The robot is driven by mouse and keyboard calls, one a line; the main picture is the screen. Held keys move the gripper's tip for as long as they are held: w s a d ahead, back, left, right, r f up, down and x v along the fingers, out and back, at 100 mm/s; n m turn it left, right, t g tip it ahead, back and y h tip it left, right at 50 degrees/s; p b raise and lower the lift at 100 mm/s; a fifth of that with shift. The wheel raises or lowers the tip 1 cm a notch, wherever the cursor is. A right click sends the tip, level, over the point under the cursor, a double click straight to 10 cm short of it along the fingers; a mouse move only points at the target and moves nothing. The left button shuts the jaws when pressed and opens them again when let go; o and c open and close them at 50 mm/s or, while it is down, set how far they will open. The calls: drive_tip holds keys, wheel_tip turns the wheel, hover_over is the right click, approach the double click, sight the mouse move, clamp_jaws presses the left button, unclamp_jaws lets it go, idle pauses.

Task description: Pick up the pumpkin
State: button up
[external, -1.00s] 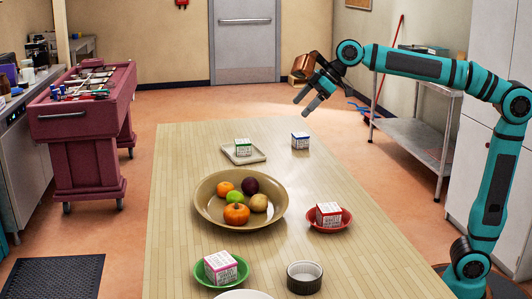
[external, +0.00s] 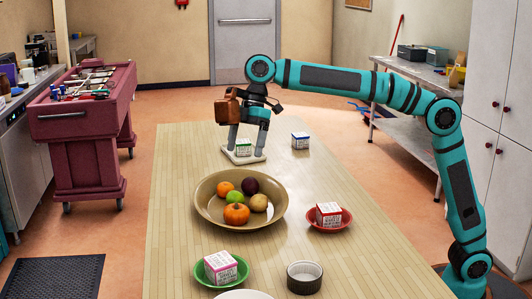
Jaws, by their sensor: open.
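The pumpkin (external: 236,214) is small and orange and lies at the front of a wide tan bowl (external: 205,208) on the wooden table. It shares the bowl with an orange fruit (external: 224,188), a green fruit (external: 235,197), a dark purple fruit (external: 250,186) and a tan round one (external: 259,203). My gripper (external: 246,152) points down beyond the bowl, at the small white tray. It is open, with a finger to each side of a green-and-white carton (external: 243,147) in this view. I cannot tell whether the fingers touch the carton or tray.
The small white tray (external: 257,158) is behind the bowl. A blue-and-white carton (external: 300,140) stands to its right. A red bowl (external: 338,225) and a green bowl (external: 203,277) each hold a carton. A grey ramekin (external: 304,278) is near the front. The table's left side is clear.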

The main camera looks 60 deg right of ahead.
approach(236, 204)
drive_tip(key=x, duration=0.5)
drive_tip(key=shift+w+d+f, duration=0.15)
drive_tip(key=shift+w, duration=0.25)
drive_tip(key=shift+x, duration=2.6)
drive_tip(key=shift+s, duration=0.2)
drive_tip(key=c, duration=1.1)
